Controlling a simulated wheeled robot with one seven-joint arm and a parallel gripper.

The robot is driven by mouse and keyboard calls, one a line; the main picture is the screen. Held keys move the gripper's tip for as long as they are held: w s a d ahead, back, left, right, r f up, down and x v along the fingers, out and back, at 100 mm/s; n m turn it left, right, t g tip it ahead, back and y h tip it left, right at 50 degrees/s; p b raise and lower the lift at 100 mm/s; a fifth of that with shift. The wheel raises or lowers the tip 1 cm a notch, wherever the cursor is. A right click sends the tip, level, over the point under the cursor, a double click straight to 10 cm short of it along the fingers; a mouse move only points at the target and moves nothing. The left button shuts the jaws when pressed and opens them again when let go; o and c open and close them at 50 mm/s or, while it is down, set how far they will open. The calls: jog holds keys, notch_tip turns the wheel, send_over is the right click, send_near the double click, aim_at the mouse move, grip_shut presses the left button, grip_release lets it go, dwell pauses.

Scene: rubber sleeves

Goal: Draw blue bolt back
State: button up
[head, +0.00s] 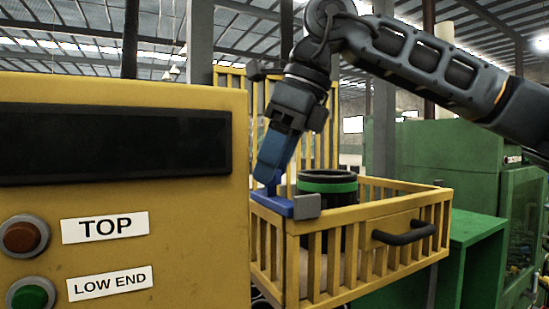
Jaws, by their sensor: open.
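The blue bolt (283,203) lies along the top of the yellow cage's left side, with a grey block (307,206) at its near end. A small blue upright part stands at its far end. My gripper (268,180) points down right above that upright part. The gripper's blue fingers overlap it in the picture, so I cannot tell whether they touch it. The jaws are open, though the gap between them is hard to see from this side.
The yellow barred cage (374,215) has a dark handle (404,233) on its front and holds a black cylinder with a green band (327,187). A yellow panel (120,240) with buttons stands close at left. Green machinery (440,150) stands at right.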

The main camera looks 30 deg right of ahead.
jog(key=shift+c, duration=0.5)
grip_shut()
